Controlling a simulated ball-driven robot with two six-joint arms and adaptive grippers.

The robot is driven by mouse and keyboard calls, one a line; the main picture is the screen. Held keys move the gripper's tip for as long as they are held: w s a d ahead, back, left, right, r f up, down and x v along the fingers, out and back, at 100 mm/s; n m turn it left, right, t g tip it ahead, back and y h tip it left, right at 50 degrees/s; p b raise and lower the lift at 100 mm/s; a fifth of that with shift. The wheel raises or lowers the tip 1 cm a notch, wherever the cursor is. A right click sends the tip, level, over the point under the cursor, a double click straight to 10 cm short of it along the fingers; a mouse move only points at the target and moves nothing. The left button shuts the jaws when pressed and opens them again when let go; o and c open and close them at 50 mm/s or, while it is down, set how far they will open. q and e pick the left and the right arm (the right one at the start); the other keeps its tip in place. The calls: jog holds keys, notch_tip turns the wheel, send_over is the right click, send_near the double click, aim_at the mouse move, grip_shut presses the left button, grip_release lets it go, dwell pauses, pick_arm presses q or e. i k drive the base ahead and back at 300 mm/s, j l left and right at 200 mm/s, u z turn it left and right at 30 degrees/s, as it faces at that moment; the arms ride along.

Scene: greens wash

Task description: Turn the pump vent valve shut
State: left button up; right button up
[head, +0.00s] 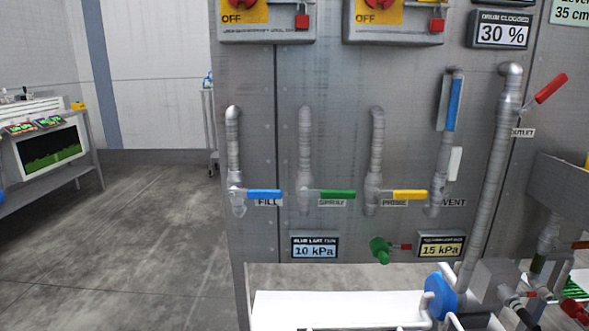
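A grey panel (340,150) carries a row of pipes with lever valves. At the right end of the row, the vent pipe (439,187) stands beside a label whose visible letters read "VENT" (455,203); its first part is hidden by the pipe. A white lever (455,163) stands upright along this pipe, in line with it. A small green fitting (380,250) with a short red handle (402,246) sits lower, between two displays; I cannot read a label on it. I see neither of my grippers in the head view.
Blue (265,194), green (338,194) and yellow (410,195) levers lie horizontal to the left. A red outlet lever (551,88) angles up at the right. A blue pump (440,297) and pipework fill the lower right. The floor (150,230) at left is clear.

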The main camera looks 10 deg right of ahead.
aim_at(455, 156)
jog(key=z, duration=1.2)
